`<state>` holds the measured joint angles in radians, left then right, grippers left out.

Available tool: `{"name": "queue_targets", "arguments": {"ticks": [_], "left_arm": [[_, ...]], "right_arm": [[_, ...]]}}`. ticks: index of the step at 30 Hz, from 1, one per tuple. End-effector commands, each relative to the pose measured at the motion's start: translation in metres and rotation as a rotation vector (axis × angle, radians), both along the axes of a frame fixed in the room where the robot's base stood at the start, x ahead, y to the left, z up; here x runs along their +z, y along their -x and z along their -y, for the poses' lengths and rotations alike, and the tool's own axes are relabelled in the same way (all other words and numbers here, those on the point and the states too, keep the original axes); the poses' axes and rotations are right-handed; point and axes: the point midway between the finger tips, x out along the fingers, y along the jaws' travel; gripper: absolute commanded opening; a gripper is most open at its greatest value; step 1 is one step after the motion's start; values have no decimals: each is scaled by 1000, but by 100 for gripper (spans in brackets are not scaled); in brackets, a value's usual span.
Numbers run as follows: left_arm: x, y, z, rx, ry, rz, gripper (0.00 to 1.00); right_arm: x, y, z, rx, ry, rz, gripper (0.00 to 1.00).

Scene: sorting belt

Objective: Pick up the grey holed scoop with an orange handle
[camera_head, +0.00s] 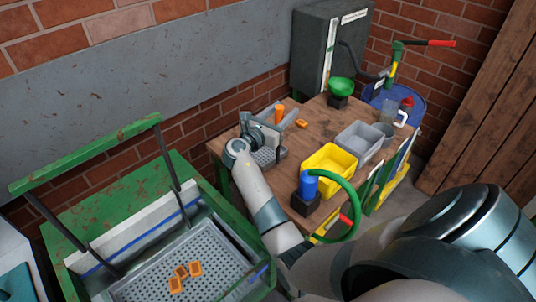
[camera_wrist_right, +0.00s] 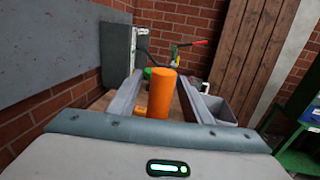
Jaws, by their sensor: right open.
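The grey holed scoop (camera_head: 268,157) is at the left end of the wooden table in the head view, partly hidden by my right gripper. Its upright orange handle (camera_head: 279,113) stands between the fingers of my right gripper (camera_head: 284,110). In the right wrist view, the orange handle (camera_wrist_right: 160,97) rises between the two grey fingers (camera_wrist_right: 160,77). The gripper is open, with a finger on each side of the handle. The scoop's holed part is hidden in the wrist view. My left gripper is not in view.
A small orange piece (camera_head: 302,124) lies on the table (camera_head: 312,111) beyond the handle. A yellow bin (camera_head: 328,171), a grey bin (camera_head: 361,142) and a blue cylinder with a green hose (camera_head: 309,184) stand to the right. A holed tray (camera_head: 217,250) holds several orange pieces at lower left.

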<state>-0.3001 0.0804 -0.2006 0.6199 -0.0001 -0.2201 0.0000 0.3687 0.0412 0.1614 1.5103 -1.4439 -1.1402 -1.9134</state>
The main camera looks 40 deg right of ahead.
Motion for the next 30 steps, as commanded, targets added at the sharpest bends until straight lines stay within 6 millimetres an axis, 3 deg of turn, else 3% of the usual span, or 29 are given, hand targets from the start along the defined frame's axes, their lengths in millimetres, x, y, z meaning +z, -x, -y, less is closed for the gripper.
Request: {"name": "queue_targets", "arguments": {"ticks": [6, 20, 26, 30], "left_arm": [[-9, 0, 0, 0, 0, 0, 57], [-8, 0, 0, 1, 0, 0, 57], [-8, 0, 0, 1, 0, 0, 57], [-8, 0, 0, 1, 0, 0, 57]], "right_arm": [[0, -5, 18, -1, 1, 0, 45], [1, -5, 18, -1, 0, 0, 45], [1, -5, 18, -1, 0, 0, 1], [2, -5, 18, -1, 1, 1, 1]]}}
